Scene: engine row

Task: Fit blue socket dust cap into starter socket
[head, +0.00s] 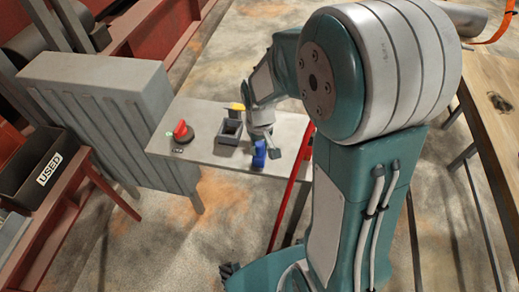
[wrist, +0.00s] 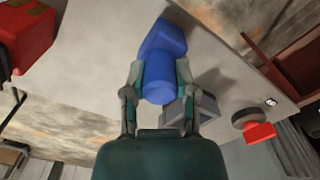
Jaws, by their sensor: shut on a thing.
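The blue socket dust cap (wrist: 162,58) is between the two fingers of my gripper (wrist: 159,80) in the wrist view. It has a round plug part and a wider, angular part. In the head view the cap (head: 259,154) shows just below my gripper (head: 264,141), over the front part of the grey table top. A grey square block with an open recess (head: 229,132) stands on the table to the left of the cap; I cannot tell whether it is the starter socket. It also shows partly behind the right finger in the wrist view (wrist: 205,106).
A red knob on a dark round base (head: 182,131) sits near the left end of the table top (head: 206,112). A yellow item (head: 237,107) shows behind the block. A ribbed grey cabinet (head: 105,110) and a black USED bin (head: 42,165) stand left. A red bar rises right of the cap.

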